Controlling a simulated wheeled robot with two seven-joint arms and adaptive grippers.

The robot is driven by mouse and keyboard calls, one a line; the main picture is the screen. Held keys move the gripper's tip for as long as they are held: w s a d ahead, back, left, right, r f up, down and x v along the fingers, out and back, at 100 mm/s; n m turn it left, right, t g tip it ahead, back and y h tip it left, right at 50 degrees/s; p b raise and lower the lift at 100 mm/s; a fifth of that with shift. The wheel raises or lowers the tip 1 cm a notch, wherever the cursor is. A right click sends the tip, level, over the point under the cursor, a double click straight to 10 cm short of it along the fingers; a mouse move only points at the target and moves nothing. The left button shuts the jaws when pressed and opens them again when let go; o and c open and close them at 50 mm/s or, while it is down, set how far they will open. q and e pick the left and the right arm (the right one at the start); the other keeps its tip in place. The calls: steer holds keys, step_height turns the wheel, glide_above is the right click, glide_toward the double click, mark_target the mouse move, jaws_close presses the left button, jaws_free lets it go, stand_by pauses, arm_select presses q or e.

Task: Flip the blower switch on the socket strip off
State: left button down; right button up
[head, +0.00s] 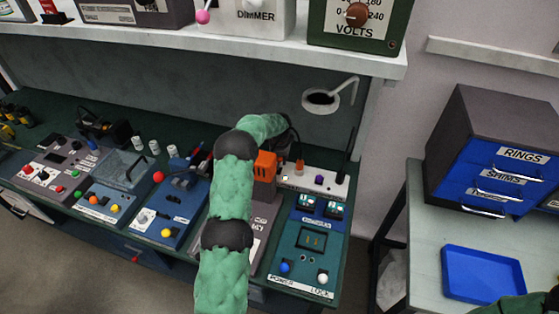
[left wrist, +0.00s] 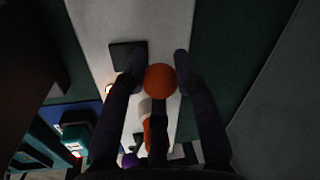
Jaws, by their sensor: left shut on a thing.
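The white socket strip (head: 335,187) lies at the back right of the bench, with orange and purple parts on it. My left arm reaches over the bench to its left part, and my left gripper (head: 290,137) is mostly hidden behind its own wrist. In the left wrist view, the strip (left wrist: 100,22) runs under the fingers. My left gripper there (left wrist: 157,70) is shut on an orange ball-shaped knob (left wrist: 160,79) between its fingertips. No label is readable, so I cannot tell which switch this is. My right gripper is out of view.
A teal panel (head: 312,240) stands in front of the strip, and an orange block (head: 265,166) is close beside my left wrist. A lamp-like arm with a dark round cup (head: 320,98) hangs above. The shelf (head: 370,62) overhangs the back.

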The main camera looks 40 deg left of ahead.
arm_select(q)
steer(key=shift+s+d+r+t+y+b, duration=0.1)
steer(key=shift+s+d+t+y+b, duration=0.1)
steer(key=shift+t+b, duration=0.45)
steer(key=shift+s+d+r+t+y+b, duration=0.1)
steer(key=shift+s+t+y+b, duration=0.1)
steer(key=shift+t+b, duration=0.4)
steer(key=c, duration=0.9)
jaws_free()
steer(key=shift+d, duration=0.15)
steer(key=shift+r, duration=0.25)
steer(key=v, duration=1.1)
steer(key=shift+r, duration=0.3)
